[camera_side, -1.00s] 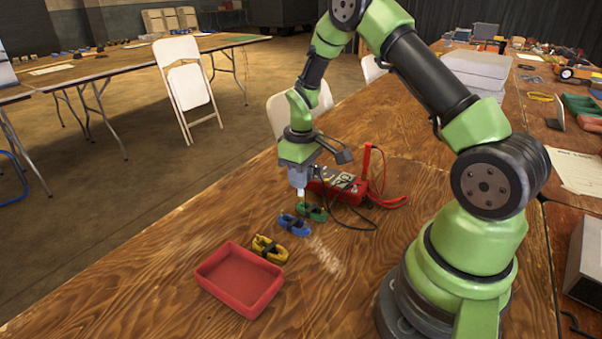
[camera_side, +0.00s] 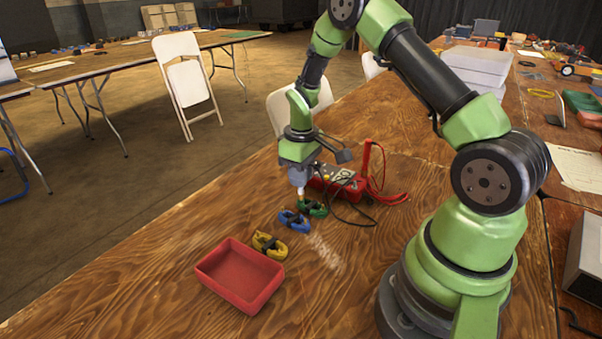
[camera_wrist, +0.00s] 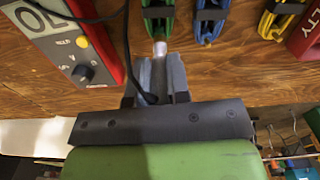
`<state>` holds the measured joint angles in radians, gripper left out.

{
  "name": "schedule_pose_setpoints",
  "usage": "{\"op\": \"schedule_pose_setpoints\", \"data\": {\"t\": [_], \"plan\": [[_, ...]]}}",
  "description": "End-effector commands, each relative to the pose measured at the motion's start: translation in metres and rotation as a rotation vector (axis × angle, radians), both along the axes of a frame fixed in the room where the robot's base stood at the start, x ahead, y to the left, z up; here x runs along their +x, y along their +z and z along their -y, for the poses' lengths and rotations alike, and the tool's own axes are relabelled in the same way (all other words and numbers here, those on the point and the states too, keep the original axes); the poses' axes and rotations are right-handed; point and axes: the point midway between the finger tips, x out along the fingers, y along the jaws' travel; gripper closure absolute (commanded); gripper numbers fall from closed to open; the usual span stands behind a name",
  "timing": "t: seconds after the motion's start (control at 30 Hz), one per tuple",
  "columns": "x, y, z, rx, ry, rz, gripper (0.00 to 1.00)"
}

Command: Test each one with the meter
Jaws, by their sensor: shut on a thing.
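My gripper (camera_wrist: 157,80) is shut on a probe (camera_wrist: 160,48) with a pale tip; a black lead runs into the jaws. In the side view the gripper (camera_side: 299,180) points down, the tip beside the green bundled cable (camera_side: 314,208). In the wrist view the tip is at the near end of the green cable (camera_wrist: 158,22); I cannot tell whether it touches. The blue cable (camera_side: 293,221) and yellow cable (camera_side: 269,245) lie in a row with it. The red meter (camera_side: 340,184) lies behind; its display (camera_wrist: 45,16) is partly cut off and partly crossed by the black lead.
A red tray (camera_side: 276,289) stands empty in front of the yellow cable; its wrist-view edge (camera_wrist: 306,42) shows the letters "LTY". A red probe (camera_side: 366,158) stands upright at the meter, with a red lead looping right. The table's front left is clear.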

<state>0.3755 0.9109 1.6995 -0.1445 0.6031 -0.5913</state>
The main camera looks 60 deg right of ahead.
Motion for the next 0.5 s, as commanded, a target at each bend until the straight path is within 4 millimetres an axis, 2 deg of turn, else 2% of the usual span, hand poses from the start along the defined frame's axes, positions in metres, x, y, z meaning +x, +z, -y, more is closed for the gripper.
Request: {"op": "schedule_pose_setpoints", "data": {"t": [0.47, 0.5], "plan": [[0.0002, -0.0031, 0.0001, 0.000, 0.000, 0.001, 1.00], [0.0002, -0.0031, 0.0001, 0.000, 0.000, 0.001, 0.74]]}}
